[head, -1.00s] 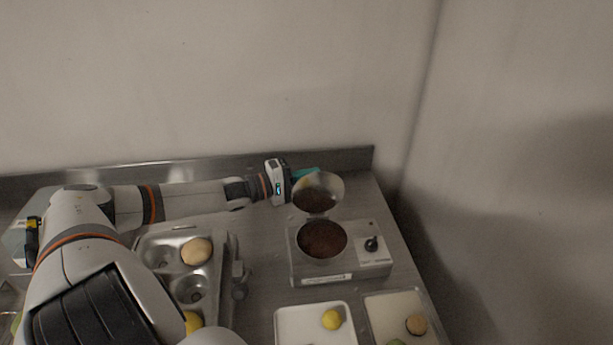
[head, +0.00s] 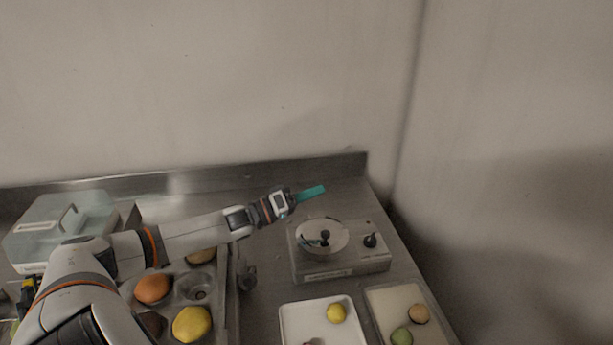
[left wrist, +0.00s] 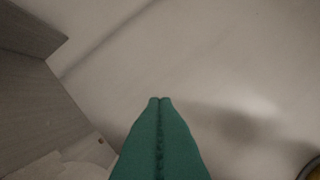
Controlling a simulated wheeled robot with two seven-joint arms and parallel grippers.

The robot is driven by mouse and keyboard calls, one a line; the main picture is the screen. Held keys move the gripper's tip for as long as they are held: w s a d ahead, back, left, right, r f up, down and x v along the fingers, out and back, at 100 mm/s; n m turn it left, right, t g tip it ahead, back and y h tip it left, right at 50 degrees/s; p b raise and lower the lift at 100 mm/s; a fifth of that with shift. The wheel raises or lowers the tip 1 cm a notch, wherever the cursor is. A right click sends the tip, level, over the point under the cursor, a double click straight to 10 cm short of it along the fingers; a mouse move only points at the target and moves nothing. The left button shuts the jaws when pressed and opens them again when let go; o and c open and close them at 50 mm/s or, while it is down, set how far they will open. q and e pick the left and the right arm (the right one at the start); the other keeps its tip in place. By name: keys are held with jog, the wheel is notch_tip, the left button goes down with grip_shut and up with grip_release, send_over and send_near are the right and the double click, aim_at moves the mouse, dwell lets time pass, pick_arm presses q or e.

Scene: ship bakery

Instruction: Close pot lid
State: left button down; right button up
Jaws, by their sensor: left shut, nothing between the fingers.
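The pot is set in a metal block-shaped unit (head: 310,268) on the counter. Its round, shiny lid (head: 337,243) with a dark knob (head: 325,235) lies over the pot opening and hides the dark contents. I cannot tell whether the rim is fully seated. My left gripper (head: 318,191) has teal fingers and is just behind the lid, apart from it. Its fingers are shut together and empty, and they also show in the left wrist view (left wrist: 160,101). My right gripper is not in view.
A black knob (head: 370,240) sits on the unit's right side. A white tray (head: 292,318) with a yellow ball and a tray (head: 378,300) with round items lie in front. A muffin-type tray (head: 222,290) with several colored balls is at left. A wall stands behind.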

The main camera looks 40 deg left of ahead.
aim_at(314, 231)
pick_arm(q)
jog(key=shift+s+d+f+m, duration=0.25)
jog(key=shift+s+d+m, duration=0.3)
jog(key=shift+m, duration=0.35)
jog(key=shift+s+d+f+m+h, duration=0.2)
jog(key=shift+d+f+m+h, duration=0.1)
jog(key=shift+m, duration=0.3)
jog(key=shift+s+d+f+m+h, duration=0.2)
jog(key=shift+d+m+h, duration=0.1)
jog(key=shift+m, duration=0.3)
jog(key=shift+s+b, duration=0.15)
jog(key=shift+b, duration=0.15)
jog(key=shift+d, duration=0.1)
notch_tip(314, 231, up, 10)
jog(key=b, duration=0.1)
jog(key=shift+f, duration=0.1)
